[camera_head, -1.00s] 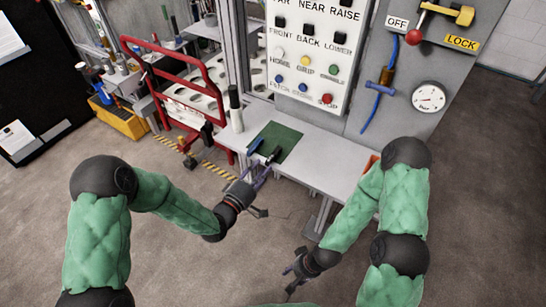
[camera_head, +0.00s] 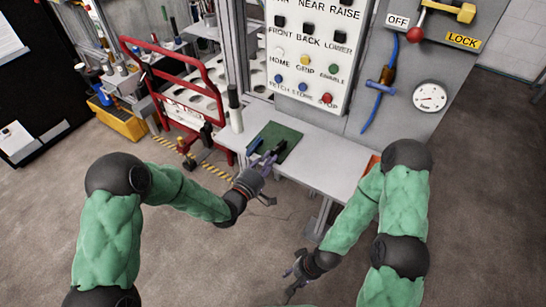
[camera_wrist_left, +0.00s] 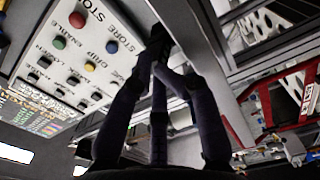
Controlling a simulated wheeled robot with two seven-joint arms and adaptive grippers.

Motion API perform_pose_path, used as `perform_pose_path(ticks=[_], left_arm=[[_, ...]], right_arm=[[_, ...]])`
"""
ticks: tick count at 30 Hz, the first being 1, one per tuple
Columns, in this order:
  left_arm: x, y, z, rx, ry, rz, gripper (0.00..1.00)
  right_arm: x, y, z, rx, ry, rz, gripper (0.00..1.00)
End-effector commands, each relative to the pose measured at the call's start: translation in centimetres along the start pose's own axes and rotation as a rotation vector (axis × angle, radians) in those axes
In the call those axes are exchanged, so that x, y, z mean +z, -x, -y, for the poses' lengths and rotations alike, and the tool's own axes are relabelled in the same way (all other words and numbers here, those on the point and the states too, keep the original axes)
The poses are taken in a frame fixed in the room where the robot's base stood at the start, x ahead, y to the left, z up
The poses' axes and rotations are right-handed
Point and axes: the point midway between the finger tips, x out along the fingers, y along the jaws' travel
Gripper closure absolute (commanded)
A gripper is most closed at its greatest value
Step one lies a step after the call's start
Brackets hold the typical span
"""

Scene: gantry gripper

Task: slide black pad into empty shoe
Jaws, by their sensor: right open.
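A small black piece, which looks like the black pad (camera_head: 279,147), is at the tips of my left gripper (camera_head: 268,159), over the green mat on the bench. In the left wrist view the fingers (camera_wrist_left: 160,66) converge on this black pad (camera_wrist_left: 158,42), seemingly shut on it. A second dark piece (camera_head: 256,145) stands at the mat's left side, close to the left fingers; I cannot tell whether it is the shoe. I cannot make out an empty shoe clearly. My right gripper (camera_head: 291,282) is open and empty, low over the floor, away from the bench.
The green mat (camera_head: 293,141) lies on the grey bench (camera_head: 325,158). A white and black cylinder (camera_head: 235,112) stands at the bench's left end, beside a red frame (camera_head: 212,73). The button panel (camera_head: 313,50) rises behind. The bench's right part is clear.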

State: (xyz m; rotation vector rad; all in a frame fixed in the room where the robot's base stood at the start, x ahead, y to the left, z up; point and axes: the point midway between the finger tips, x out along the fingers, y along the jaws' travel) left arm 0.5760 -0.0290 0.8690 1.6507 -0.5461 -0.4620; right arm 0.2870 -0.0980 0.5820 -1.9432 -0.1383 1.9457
Motion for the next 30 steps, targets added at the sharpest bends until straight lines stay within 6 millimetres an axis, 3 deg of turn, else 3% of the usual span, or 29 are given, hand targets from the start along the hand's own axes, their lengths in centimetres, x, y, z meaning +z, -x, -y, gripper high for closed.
perform_pose_path(ticks=[11,30], left_arm=[[0.0,0.1,-0.1,-0.008,0.003,0.001,1.0],[-0.5,0.1,-3.4,-0.006,0.002,0.0,1.0]], right_arm=[[0.0,0.3,0.1,0.0,0.0,0.0,0.55],[0.1,2.2,0.8,0.0,0.0,0.0,0.55]])
